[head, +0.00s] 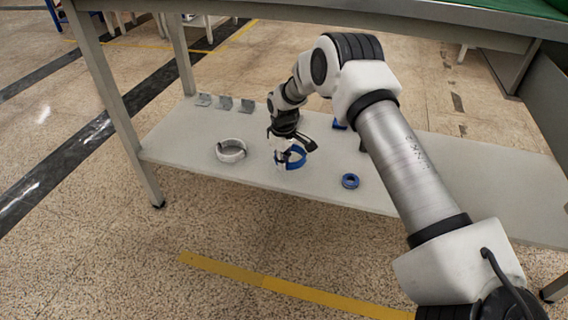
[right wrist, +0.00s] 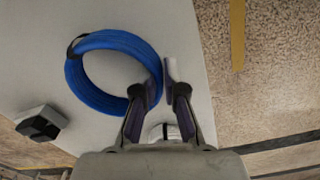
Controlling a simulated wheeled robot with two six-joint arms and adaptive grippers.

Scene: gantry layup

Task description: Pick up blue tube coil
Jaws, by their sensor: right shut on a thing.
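The blue tube coil (head: 299,161) is at the lower shelf in the head view, near its front edge. It fills the upper left of the right wrist view as a blue ring (right wrist: 88,91) with a dark band on its far left side. My right gripper (head: 288,153) reaches down to the coil. In the right wrist view its fingers (right wrist: 160,92) stand on either side of the coil's near right wall, shut on it. I cannot tell whether the coil touches the shelf. My left gripper is in neither view.
On the shelf (head: 400,195), a white coil (head: 230,150) lies left of the blue one and a small blue roll (head: 350,181) lies right. Several grey brackets (head: 225,103) stand at the back left. A tabletop (head: 400,15) overhangs the shelf; a table leg (head: 115,105) stands left.

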